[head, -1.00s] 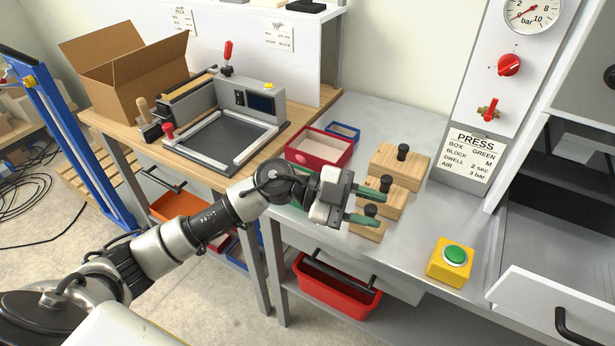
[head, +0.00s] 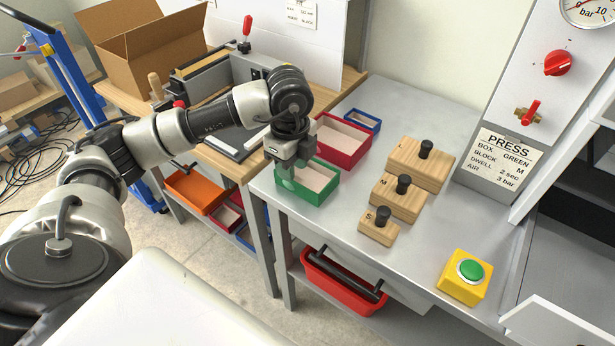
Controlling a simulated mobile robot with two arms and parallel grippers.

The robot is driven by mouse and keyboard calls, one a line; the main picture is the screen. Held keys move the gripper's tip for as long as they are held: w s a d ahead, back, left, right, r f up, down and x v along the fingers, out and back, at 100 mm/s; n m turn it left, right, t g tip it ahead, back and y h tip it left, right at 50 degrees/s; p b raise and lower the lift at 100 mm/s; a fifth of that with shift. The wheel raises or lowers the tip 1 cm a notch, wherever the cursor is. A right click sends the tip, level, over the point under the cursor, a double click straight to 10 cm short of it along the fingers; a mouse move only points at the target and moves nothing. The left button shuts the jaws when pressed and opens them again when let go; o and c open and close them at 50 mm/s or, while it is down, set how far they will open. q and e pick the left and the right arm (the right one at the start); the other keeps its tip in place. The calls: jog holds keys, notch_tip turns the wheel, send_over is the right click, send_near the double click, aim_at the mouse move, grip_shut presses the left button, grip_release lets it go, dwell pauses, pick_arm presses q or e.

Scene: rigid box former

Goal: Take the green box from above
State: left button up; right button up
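The green box (head: 318,194) is a small open-topped tray with a pale inside. It sits upright near the left edge of the grey metal bench. My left gripper (head: 294,172) points down at the box's left end, with one green-tipped finger at the near left corner. The far finger is mostly hidden, but the jaws look spread. Whether a finger touches the wall cannot be told. The box rests on the bench. My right gripper is not in view.
A red box (head: 342,142) and a small blue box (head: 362,120) stand behind the green one. Wooden blocks with black knobs (head: 398,196) stand to the right. A yellow button box (head: 463,278) is at the front right. A cardboard box (head: 150,50) is at the back left.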

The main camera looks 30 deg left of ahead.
aim_at(307, 177)
pick_arm(q)
jog(key=shift+w+f+p, duration=0.1)
jog(key=shift+f+p, duration=0.35)
jog(key=shift+f, duration=2.35)
grip_shut()
